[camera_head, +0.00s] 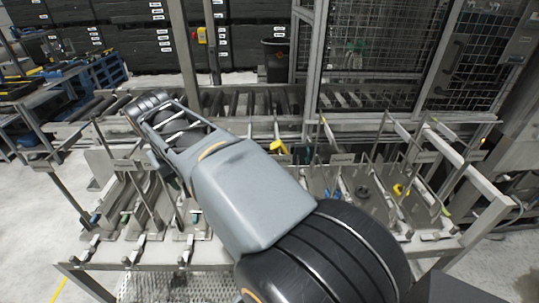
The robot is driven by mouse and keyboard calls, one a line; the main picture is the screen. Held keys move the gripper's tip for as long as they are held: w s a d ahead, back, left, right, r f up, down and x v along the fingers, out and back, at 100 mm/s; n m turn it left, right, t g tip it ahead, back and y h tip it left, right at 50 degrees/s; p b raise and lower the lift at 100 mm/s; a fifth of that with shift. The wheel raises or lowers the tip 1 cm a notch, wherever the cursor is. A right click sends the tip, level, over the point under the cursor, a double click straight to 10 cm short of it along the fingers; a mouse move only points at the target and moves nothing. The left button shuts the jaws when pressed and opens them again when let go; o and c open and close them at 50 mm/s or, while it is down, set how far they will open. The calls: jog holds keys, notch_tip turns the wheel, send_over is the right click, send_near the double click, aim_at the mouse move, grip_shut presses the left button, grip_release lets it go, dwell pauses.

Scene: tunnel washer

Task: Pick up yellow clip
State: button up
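Several small yellow things show on the metal rack, and I cannot tell which is the yellow clip. One yellow piece (279,147) is just right of my arm, near the rack's back rail. Another yellow piece (398,190) lies in the right part of the rack, next to dark parts. A small yellow-green piece (446,211) is near the rack's right end. My grey and black arm reaches from the lower right to the upper left across the rack and hides its middle. I cannot make out my gripper's fingers.
The metal rack (489,184) has upright dividers and several hooks and tools along its front. Behind it are a roller conveyor (262,101) and a mesh cage (372,50). A black bin (276,59) stands at the back. Blue crates (108,70) are at left. Floor shows at lower left.

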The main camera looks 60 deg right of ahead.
jog(key=d+r+m+g+h+b, duration=0.1)
jog(key=d+r+m+g, duration=0.25)
jog(key=d, duration=0.55)
jog(key=m+g+b, duration=0.2)
jog(key=m+g, duration=0.1)
jog(key=m, duration=0.2)
send_near(275, 143)
jog(key=shift+n, duration=0.25)
jog(key=b+x, duration=0.1)
jog(key=x, duration=0.4)
jog(key=shift+d, duration=0.1)
jog(key=shift+b+x, duration=0.45)
jog(key=shift+x, duration=2.85)
jog(key=shift+a, duration=0.2)
jog(key=c, duration=1)
jog(key=shift+c, duration=0.3)
jog(key=shift+r, duration=0.1)
